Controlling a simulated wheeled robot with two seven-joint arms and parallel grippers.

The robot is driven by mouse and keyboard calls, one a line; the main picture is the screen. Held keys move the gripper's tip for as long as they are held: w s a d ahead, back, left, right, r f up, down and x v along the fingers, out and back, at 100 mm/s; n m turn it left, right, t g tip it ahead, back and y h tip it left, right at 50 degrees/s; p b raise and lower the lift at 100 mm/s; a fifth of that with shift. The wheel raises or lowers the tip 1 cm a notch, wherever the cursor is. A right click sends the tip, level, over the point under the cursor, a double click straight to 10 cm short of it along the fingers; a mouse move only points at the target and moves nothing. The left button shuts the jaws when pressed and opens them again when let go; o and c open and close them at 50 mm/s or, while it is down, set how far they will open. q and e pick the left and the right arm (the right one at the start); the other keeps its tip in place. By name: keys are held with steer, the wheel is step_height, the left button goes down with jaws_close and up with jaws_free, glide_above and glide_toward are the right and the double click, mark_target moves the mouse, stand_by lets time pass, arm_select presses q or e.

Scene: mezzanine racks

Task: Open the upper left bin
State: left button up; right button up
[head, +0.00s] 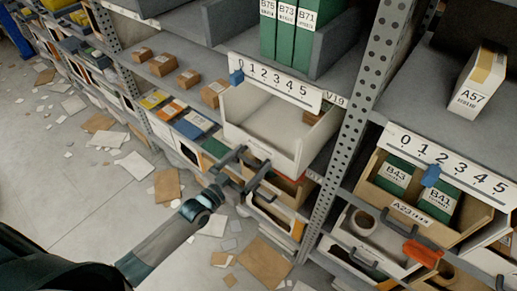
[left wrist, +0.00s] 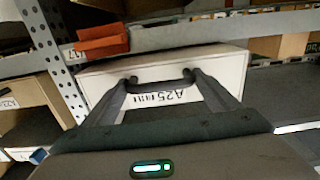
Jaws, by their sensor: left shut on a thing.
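The upper left bin (head: 262,143) is a white box labelled A25, pulled well out of its shelf so that its open top shows. A small brown item lies in its back right corner. My left gripper (head: 250,167) is shut on the bin's dark handle at its front. In the left wrist view, the two fingers (left wrist: 162,92) close on the ends of the handle (left wrist: 160,84), in front of the label on the bin face (left wrist: 182,66). My right gripper is in neither view.
A 0-5 scale (head: 275,84) with a blue slider (head: 236,77) at 0 runs above the bin. Papers and cardboard litter the floor (head: 70,180).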

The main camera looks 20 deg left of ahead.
arm_select(q)
steer(key=p+v, duration=0.4)
steer(key=v, duration=2.2)
steer(key=shift+s+d, duration=0.15)
steer(key=shift+s, duration=0.05)
steer(key=o, duration=1.2)
steer(key=shift+r, duration=0.1)
steer(key=shift+w, duration=0.1)
